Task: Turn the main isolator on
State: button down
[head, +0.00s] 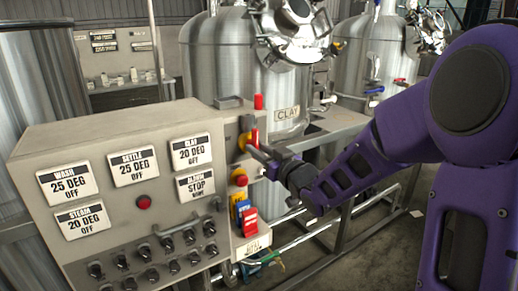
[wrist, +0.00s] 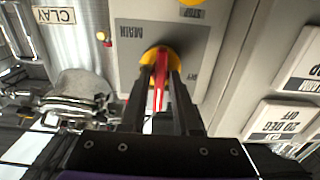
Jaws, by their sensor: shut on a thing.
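The main isolator is a red handle (wrist: 160,75) on a round yellow base (wrist: 149,56), on a grey plate (wrist: 128,65) lettered MAIN. In the head view, the red handle (head: 255,137) and part of the yellow base (head: 242,142) show on the narrow panel right of the big box. My gripper (wrist: 163,72) is shut on the red handle, one dark finger on each side. In the head view my gripper (head: 253,152) reaches in from the right and partly hides the isolator. A small mark right of the handle in the wrist view is too small to read surely.
A grey control box (head: 120,200) with white labels and several black knobs stands left. Below the isolator are a red-and-yellow button (head: 240,178) and a red switch (head: 249,220). Steel tanks (head: 225,60) and pipe frames stand behind. A CLAY sign (head: 288,114) is close by.

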dwell(0.3)
jog(key=c, duration=0.9)
grip_release()
jog(key=shift+o, duration=0.2)
